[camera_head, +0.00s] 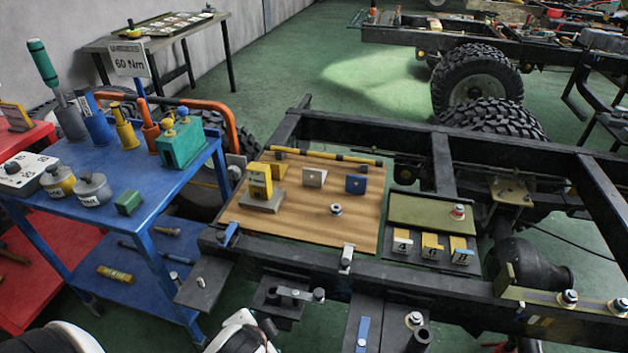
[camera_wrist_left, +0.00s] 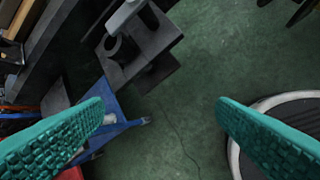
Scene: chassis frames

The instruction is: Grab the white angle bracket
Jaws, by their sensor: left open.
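The white angle bracket (camera_head: 314,177) stands on the wooden board (camera_head: 300,222) laid over the chassis frame in the head view. It sits between a yellow bracket and a blue bracket. My left gripper (camera_wrist_left: 160,116) shows in the left wrist view with its two teal ribbed fingers spread wide and nothing between them. It is over the green floor, apart from the bracket, which is not in the wrist view. In the head view, only white and black parts of my own body show at the bottom left. My right gripper is not seen.
A yellow block (camera_head: 260,181) on a grey base, a blue bracket (camera_head: 356,184) and a nut (camera_head: 336,209) share the board. A yellow-black bar (camera_head: 325,156) lies along its back. The blue cart (camera_head: 160,185) with tools stands left. Dark rails (camera_head: 290,254) border the board.

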